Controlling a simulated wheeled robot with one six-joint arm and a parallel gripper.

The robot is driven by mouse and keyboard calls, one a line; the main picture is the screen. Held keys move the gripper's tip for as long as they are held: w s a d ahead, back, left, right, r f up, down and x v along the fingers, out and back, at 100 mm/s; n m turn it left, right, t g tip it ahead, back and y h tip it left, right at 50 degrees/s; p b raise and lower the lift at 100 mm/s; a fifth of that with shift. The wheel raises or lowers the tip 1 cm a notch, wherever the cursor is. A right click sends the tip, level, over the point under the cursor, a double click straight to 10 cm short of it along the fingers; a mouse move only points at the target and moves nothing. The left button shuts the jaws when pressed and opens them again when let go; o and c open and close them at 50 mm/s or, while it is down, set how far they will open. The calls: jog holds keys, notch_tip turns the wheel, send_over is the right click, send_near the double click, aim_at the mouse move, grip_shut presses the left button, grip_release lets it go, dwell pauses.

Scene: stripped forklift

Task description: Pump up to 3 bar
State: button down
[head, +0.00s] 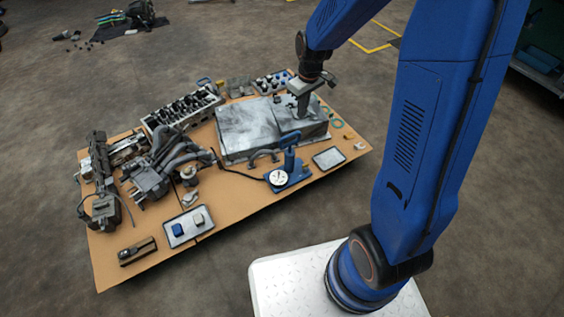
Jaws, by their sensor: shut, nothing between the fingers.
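A blue hand pump (296,177) stands near the right front of the brown board. Its blue upright part (289,153), with a handle at the top, rises at the back of the pump. A round white gauge (278,177) sits at its left front; its needle is too small to read. My gripper (302,108) points down above the grey metal block behind the pump. It is shut and empty, apart from the pump handle. I cannot tell if its tips touch the block.
The grey metal block (247,128) fills the board's middle right. An engine part (183,110), dark hoses and machinery (160,165) crowd the left. A tray with two small blocks (188,226) and an empty-looking tray (329,158) lie in front.

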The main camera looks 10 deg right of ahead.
send_near(291, 135)
jog(key=shift+r, duration=0.1)
dwell(0.4)
jog(key=shift+w+a+f, duration=0.1)
jog(key=shift+f, duration=1.65)
jog(key=shift+w+f, duration=0.15)
jog(key=shift+f, duration=1.55)
